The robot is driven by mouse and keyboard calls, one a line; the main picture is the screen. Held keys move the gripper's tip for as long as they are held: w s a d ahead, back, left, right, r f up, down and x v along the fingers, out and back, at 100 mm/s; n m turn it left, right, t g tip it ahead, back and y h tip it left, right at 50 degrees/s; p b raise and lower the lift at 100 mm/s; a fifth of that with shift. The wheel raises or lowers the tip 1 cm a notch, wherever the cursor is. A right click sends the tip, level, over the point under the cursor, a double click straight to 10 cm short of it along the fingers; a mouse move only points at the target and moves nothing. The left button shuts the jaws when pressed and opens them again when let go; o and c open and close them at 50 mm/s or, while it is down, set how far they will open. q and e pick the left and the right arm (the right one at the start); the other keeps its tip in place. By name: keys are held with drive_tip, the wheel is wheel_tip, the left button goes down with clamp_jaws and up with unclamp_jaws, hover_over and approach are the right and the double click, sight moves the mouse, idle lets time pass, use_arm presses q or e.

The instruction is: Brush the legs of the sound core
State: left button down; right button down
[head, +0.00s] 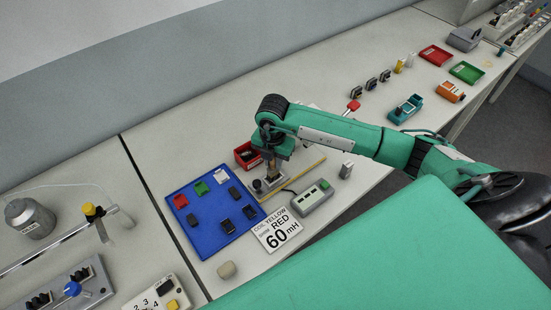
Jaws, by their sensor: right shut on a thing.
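My right gripper (271,166) points down just behind the grey box, beside the right edge of the blue tray (203,238). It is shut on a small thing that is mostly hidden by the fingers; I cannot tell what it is. Below it is a small pale metal fixture (270,182) by a yellow strip (296,179). Several small dark blocks (227,226) lie on the tray with a red, a green and a white piece; which one is the sound core I cannot tell. No brush is clearly seen. My left gripper is out of view.
A grey box with a green button (316,199) and a sign reading 60 mH (277,231) lie in front. A red bin (246,156) stands behind the gripper. Dark parts (371,84) and coloured bins (406,109) stand farther right. The bench behind the tray is clear.

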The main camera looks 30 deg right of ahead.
drive_tip(key=shift+s+a, duration=0.1)
drive_tip(key=shift+a, duration=0.5)
drive_tip(key=shift+w+d+f+b, duration=0.1)
drive_tip(key=shift+d+b, duration=0.05)
drive_tip(key=shift+d, duration=0.45)
drive_tip(key=shift+w+d+b, duration=0.1)
drive_tip(key=shift+d+b, duration=0.05)
drive_tip(key=shift+d, duration=0.4)
drive_tip(key=shift+a, duration=0.15)
drive_tip(key=shift+s+a, duration=0.2)
drive_tip(key=shift+a, duration=0.85)
drive_tip(key=shift+d, duration=0.15)
drive_tip(key=shift+w+d, duration=0.2)
drive_tip(key=shift+d, duration=0.85)
drive_tip(key=shift+r, duration=0.2)
